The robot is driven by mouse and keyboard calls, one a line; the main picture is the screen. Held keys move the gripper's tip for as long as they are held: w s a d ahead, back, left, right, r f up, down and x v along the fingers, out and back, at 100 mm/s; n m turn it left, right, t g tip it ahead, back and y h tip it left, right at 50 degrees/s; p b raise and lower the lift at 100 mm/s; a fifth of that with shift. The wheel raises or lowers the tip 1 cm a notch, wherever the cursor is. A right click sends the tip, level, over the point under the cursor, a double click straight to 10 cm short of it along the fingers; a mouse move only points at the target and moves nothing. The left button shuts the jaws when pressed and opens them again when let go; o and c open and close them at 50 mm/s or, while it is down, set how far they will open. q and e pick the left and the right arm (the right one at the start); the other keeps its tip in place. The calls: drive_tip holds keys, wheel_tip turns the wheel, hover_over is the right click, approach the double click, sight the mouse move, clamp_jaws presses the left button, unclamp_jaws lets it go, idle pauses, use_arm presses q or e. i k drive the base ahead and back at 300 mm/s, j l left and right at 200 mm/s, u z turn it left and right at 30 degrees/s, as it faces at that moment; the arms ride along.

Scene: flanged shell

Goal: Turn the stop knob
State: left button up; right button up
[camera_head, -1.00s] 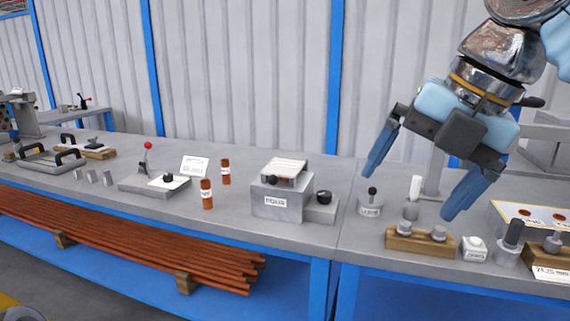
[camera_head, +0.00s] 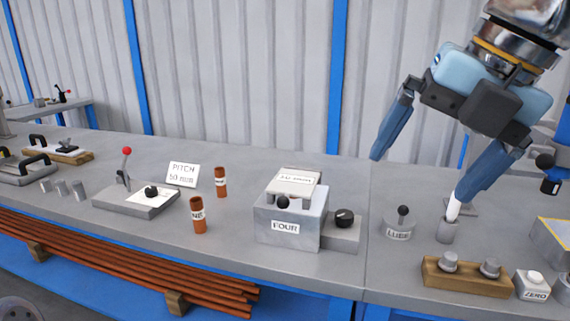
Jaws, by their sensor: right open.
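A black round knob (camera_head: 345,217) sits on a low grey block attached to the right side of a grey box labelled FOUR (camera_head: 286,228). Another small black knob (camera_head: 151,191) sits on a white plate on a grey base (camera_head: 135,203) with a red-tipped lever. I read no stop label, so I cannot tell which is the stop knob. My right gripper (camera_head: 420,178) is open and empty, with its blue fingers pointing down, above and to the right of the FOUR box and apart from both knobs. My left gripper is out of view.
Near my right gripper stand a grey LUBE pot (camera_head: 398,228) and a white-topped holder (camera_head: 448,229). A wooden block with grey plugs (camera_head: 468,278) and a ZERO button box (camera_head: 532,285) are at the front right.

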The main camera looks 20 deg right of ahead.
sight(343, 217)
drive_tip(key=i, duration=0.9)
drive_tip(key=k+j, duration=0.15)
drive_tip(key=j, duration=0.25)
